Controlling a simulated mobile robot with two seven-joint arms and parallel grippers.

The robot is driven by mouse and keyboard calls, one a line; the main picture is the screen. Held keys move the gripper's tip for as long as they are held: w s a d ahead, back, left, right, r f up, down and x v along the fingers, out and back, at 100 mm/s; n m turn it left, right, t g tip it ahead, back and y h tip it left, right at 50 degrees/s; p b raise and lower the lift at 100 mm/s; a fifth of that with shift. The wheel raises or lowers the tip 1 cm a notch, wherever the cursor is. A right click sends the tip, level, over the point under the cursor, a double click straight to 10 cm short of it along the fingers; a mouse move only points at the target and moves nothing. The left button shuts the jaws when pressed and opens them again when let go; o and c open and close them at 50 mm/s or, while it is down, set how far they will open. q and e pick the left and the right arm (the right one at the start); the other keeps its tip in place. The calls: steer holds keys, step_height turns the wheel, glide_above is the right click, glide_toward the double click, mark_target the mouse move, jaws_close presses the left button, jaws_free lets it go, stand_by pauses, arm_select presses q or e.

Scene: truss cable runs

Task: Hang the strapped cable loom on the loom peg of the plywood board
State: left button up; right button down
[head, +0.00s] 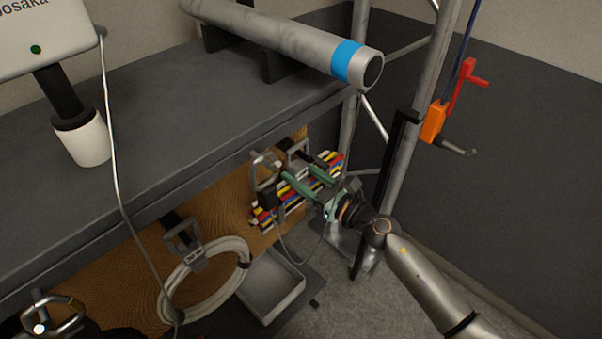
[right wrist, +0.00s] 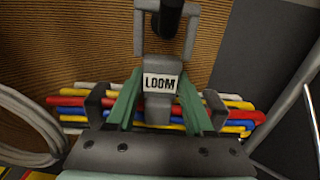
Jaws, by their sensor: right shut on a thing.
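The loom (head: 266,217) is a bundle of red, yellow, blue and white cables low in front of the plywood board (head: 222,205). In the right wrist view the cables (right wrist: 75,110) run across behind a grey block labelled LOOM (right wrist: 160,84), with a grey bail (right wrist: 139,30) above it. My right gripper (head: 298,173) has its green fingers on both sides of this block and is shut on it. A black peg (right wrist: 168,18) shows within the bail's outline; I cannot tell whether the bail rests on it. My left gripper is not in view.
A white cable coil (head: 236,244) hangs from another hanger (head: 184,240) on the board. A grey tray (head: 269,288) lies below. The dark shelf (head: 170,125) overhangs the board, and a metal truss upright (head: 412,120) stands to the right of the loom.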

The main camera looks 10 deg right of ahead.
steer(key=shift+w+r, duration=0.1)
steer(key=shift+r, duration=0.2)
steer(key=shift+c, duration=2.3)
jaws_free()
steer(key=shift+o, duration=1.3)
steer(key=shift+f, duration=0.2)
steer(key=shift+s+f, duration=0.2)
steer(key=shift+f, duration=0.1)
arm_select(q)
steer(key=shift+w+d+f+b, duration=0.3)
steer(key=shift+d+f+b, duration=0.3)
steer(key=shift+b, duration=0.5)
arm_select(e)
steer(key=v, duration=1.2)
steer(key=shift+d+r, duration=0.2)
steer(key=shift+r, duration=0.15)
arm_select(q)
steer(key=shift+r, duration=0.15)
arm_select(e)
steer(key=shift+s, duration=0.1)
